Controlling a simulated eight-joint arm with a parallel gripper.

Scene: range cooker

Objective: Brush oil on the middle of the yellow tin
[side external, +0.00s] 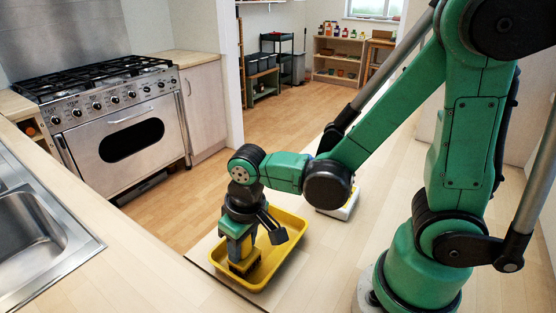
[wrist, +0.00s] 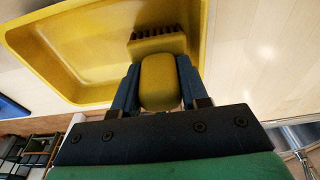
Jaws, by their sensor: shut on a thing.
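The yellow tin (side external: 284,262) is a shallow rectangular tray on a pale board on the counter. In the wrist view the tin (wrist: 50,62) fills the upper left. My gripper (side external: 243,258) points down into the tin, toward its front left part. In the wrist view my gripper (wrist: 160,88) has its two blue-grey fingers shut on either side of the yellow handle of a brush (wrist: 159,80). The brush's wider end, with a dark toothed edge, shows beyond the fingers over the tin. Whether the brush touches the tin floor is hard to tell. No oil can be made out.
A white box-like object (side external: 338,209) stands on the counter behind the tin, partly hidden by my arm. A sink (side external: 38,225) is at the left. A range cooker (side external: 115,135) stands across the floor. The counter in front of the tin is clear.

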